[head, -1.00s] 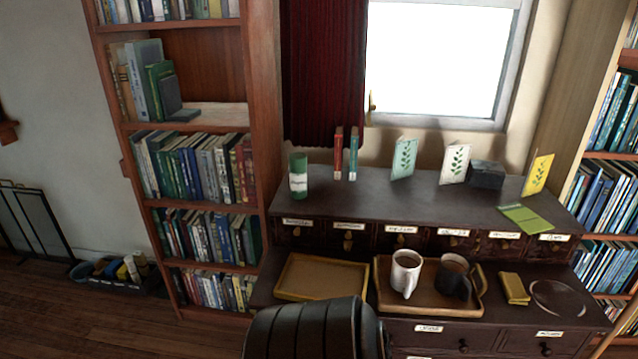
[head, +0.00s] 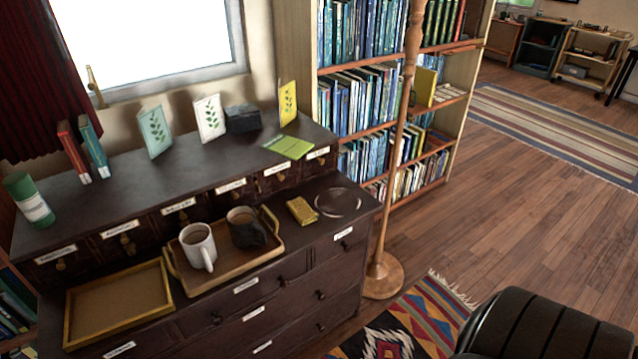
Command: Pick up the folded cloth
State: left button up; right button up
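The folded cloth (head: 302,211) is a small yellow bundle on the lower top of the dark drawer cabinet (head: 345,245). It lies between the wooden tray with mugs (head: 196,283) and a clear round dish (head: 338,202). Neither gripper shows in the head view, so nothing is seen touching the cloth.
A white mug (head: 198,246) and a dark mug (head: 245,228) stand on the tray. An empty shallow tray (head: 118,305) lies left. A wooden lamp stand (head: 383,275) rises right of the cabinet. A patterned rug (head: 405,325) and open wooden floor (head: 540,200) lie right.

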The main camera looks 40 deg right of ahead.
aim_at(302, 211)
jog(key=z, duration=1.2)
